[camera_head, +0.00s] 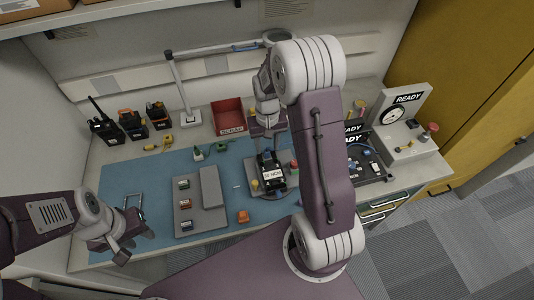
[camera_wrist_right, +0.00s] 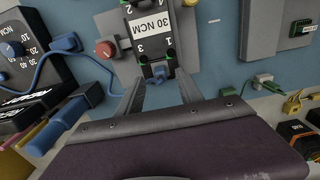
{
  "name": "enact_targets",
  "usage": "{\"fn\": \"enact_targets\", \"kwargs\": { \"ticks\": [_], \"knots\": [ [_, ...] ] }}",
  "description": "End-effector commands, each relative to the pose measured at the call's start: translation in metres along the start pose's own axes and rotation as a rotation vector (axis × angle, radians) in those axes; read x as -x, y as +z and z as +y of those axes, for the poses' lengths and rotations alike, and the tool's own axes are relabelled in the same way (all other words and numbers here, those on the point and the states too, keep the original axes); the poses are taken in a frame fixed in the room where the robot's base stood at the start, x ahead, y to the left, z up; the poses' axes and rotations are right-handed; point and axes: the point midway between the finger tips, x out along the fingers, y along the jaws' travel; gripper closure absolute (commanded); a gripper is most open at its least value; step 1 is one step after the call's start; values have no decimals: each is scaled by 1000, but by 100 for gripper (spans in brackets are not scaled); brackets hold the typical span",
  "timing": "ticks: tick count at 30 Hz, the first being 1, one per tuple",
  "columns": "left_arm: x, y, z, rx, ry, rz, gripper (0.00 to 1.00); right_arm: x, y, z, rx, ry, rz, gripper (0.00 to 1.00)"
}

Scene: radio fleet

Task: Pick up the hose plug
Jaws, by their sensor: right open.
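A small blue plug (camera_wrist_right: 160,74) sits at the end of a dark unit labelled 30 NCM (camera_wrist_right: 148,28) in the right wrist view. Another blue plug (camera_wrist_right: 66,43) with a blue hose sits by a dial box at the left; I cannot tell which one is the hose plug. My right gripper (camera_wrist_right: 160,92) is open, its fingers on either side of the first plug and not visibly closed on it. In the head view my right gripper (camera_head: 268,140) is partly hidden above the unit (camera_head: 270,172). My left gripper (camera_head: 136,244) is open and empty at the mat's lower left.
Green (camera_head: 198,153) and yellow (camera_head: 168,140) connectors lie near the mat's back edge. A red scrap bin (camera_head: 228,114) and several radios stand behind. A grey tray (camera_head: 186,217) with small modules lies on the blue mat. A READY gauge stand (camera_head: 403,120) is at right.

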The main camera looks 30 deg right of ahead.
Motion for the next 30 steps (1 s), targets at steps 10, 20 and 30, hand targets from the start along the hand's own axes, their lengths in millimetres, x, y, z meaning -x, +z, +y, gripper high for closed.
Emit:
{"fn": "enact_targets", "kwargs": {
  "ticks": [10, 20, 30],
  "knots": [
    [2, 0, 0, 0, 0, 0, 64, -35, 0, -1, 0, 0, -1, 56],
    [2, 0, 0, 0, 0, 0, 64, -34, 0, -1, 0, 0, -1, 100],
    [1, 0, 0, 0, 0, 0, 64, -29, -1, -1, 0, 0, 2, 100]
  ]
}}
